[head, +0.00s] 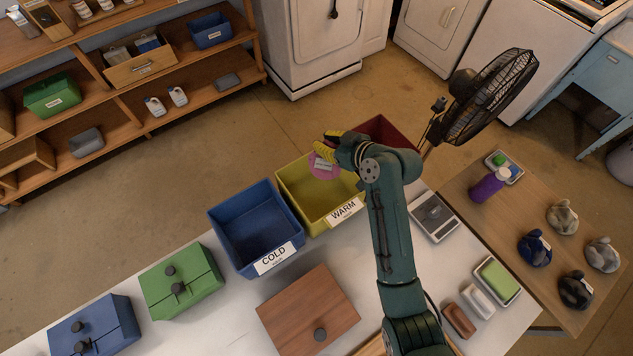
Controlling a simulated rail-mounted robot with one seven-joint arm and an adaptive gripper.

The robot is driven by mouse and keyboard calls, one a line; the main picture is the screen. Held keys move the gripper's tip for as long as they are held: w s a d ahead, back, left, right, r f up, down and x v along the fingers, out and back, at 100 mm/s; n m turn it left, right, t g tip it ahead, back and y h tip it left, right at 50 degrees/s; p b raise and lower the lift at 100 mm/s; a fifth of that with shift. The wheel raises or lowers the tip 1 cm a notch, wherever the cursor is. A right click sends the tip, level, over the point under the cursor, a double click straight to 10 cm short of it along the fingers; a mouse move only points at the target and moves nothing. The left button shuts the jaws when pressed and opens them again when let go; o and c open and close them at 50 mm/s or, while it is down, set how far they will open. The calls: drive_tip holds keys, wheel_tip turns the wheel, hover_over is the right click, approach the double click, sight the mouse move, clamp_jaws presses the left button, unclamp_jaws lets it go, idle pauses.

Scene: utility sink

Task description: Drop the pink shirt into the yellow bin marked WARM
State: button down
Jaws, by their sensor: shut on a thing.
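The yellow bin (291,188) marked WARM stands on the white counter, with its label facing the front. The pink shirt (323,167) is a small pink bundle that shows over the opening of this bin. My gripper (328,146), with yellow fingers, is shut on the pink shirt above the bin. Part of the shirt is hidden by the fingers, and its exact height over the bin floor cannot be told. My green arm covers the right side of the yellow bin.
A blue bin (222,225) marked COLD stands left of the yellow one. A red bin (395,128) is partly behind my arm. A brown lidded box (305,305), a green box (180,285) and a scale (435,215) share the counter. Dark bundles lie on the right table.

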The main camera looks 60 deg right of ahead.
wheel_tip(320, 180, down, 5)
drive_tip(key=b, duration=0.2)
drive_tip(key=shift+s+b, duration=0.1)
drive_tip(key=shift+b, duration=0.3)
drive_tip(key=c, duration=1)
unclamp_jaws()
drive_tip(key=v, duration=1.2)
drive_tip(key=shift+a, duration=0.1)
